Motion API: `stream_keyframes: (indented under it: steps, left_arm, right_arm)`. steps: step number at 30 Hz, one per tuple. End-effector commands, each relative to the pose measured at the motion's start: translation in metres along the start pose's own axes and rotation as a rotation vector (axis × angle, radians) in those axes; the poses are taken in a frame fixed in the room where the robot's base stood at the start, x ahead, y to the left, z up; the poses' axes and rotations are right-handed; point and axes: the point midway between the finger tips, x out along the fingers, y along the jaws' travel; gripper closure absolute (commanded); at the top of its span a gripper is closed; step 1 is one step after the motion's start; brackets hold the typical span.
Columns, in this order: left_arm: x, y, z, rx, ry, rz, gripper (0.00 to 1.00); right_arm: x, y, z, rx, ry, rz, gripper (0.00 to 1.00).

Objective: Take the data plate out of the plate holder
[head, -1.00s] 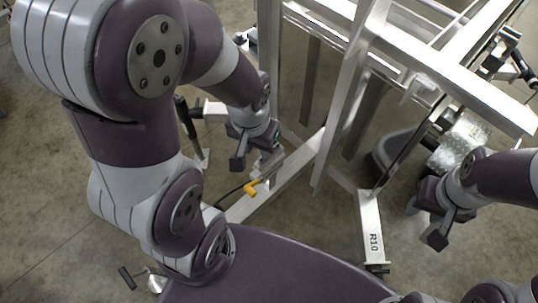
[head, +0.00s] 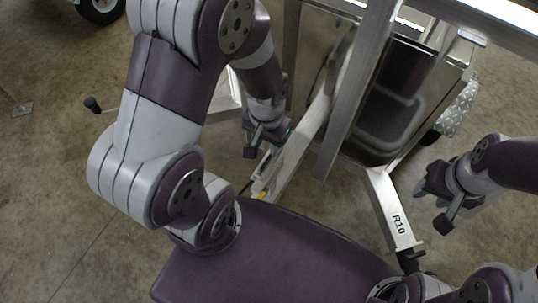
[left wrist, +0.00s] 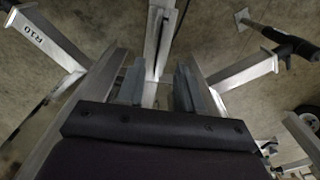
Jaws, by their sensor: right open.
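I cannot make out the data plate or the plate holder in either view. My left gripper (head: 267,144) is beside the aluminium trailer frame (head: 302,142), near its slanted beam. In the left wrist view its two grey fingers stand apart with an aluminium bar behind the gap (left wrist: 157,84), and I see nothing held. My right gripper (head: 440,202) is open and empty, to the right of the beam marked R10 (head: 392,215).
A dark grey bin (head: 385,125) stands behind the trailer's upright. A tread-plate piece (head: 458,110) is at the right. A wheel (head: 100,8) shows at the upper left. A black-knobbed handle (head: 93,104) sticks out left of my arm. The lower-left concrete floor is clear.

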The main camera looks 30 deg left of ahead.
Motion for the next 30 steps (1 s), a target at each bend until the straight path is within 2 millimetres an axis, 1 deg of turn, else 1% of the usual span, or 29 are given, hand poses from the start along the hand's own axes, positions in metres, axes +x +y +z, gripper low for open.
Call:
stream_keyframes:
  steps: [1,5,12,15,21,22,23,24,25,30]
  left_arm:
    - [0.012,0.0,0.001,0.0,-0.003,0.0,0.64]
    - [0.026,0.0,0.0,0.0,-0.001,0.0,0.64]
    - [0.069,0.001,-0.005,0.0,-0.003,0.0,0.64]
    - [0.077,0.001,-0.006,-0.001,0.0,0.0,0.64]
    - [0.077,0.001,-0.006,-0.001,0.001,0.0,0.64]
    - [0.077,0.001,-0.006,-0.001,0.001,0.0,0.7]
    - [0.077,0.001,-0.006,-0.001,0.001,0.0,0.8]
    - [0.076,0.001,-0.006,-0.001,0.001,0.0,0.93]
    - [0.076,0.001,-0.006,-0.001,0.001,0.0,1.0]
    - [0.076,0.001,-0.006,-0.001,0.001,0.0,1.0]
  right_arm:
    - [0.005,0.0,0.001,0.0,0.0,0.0,0.57]
    - [0.007,0.0,0.001,0.0,0.0,0.0,0.57]
    - [0.018,0.0,0.002,0.0,0.0,0.0,0.57]
    - [0.019,0.0,0.002,0.0,0.0,0.0,0.57]
    - [0.019,0.0,0.002,0.0,0.0,0.0,0.57]
    - [0.019,0.0,0.002,0.0,0.0,0.0,0.57]
    - [0.019,0.0,0.002,0.0,0.0,0.0,0.57]
    - [0.019,0.0,0.002,0.0,0.0,0.0,0.57]
    - [0.019,0.0,0.002,0.0,0.0,0.0,0.57]
    - [0.019,0.0,0.002,0.0,0.0,0.0,0.57]
